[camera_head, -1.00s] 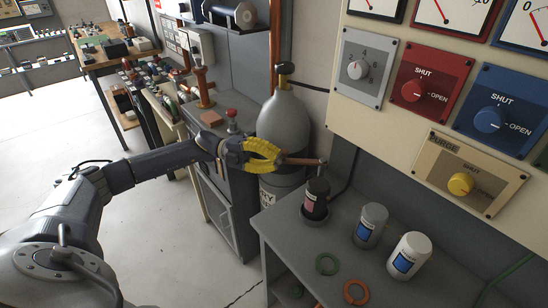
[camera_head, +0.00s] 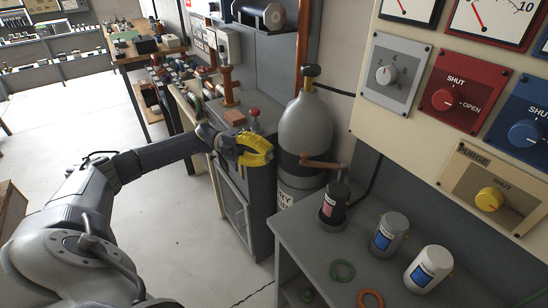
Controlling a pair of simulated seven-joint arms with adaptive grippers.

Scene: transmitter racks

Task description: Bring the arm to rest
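My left gripper (camera_head: 270,151) has yellow fingers and is at the end of the grey arm that comes in from the left. Its fingers look parted and hold nothing visible. It hangs in front of the grey cabinet, to the left of the grey gas cylinder (camera_head: 306,122). A copper-coloured bar handle (camera_head: 322,164) in front of the cylinder is to the right of the fingertips, with a gap between them. My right gripper is not in view.
A grey bench (camera_head: 318,255) at lower right holds a dark jar (camera_head: 334,204), a grey jar (camera_head: 389,233), a white jar (camera_head: 428,269), a green ring (camera_head: 342,271) and an orange ring (camera_head: 370,300). A knob panel (camera_head: 421,142) is upper right. The floor at left is clear.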

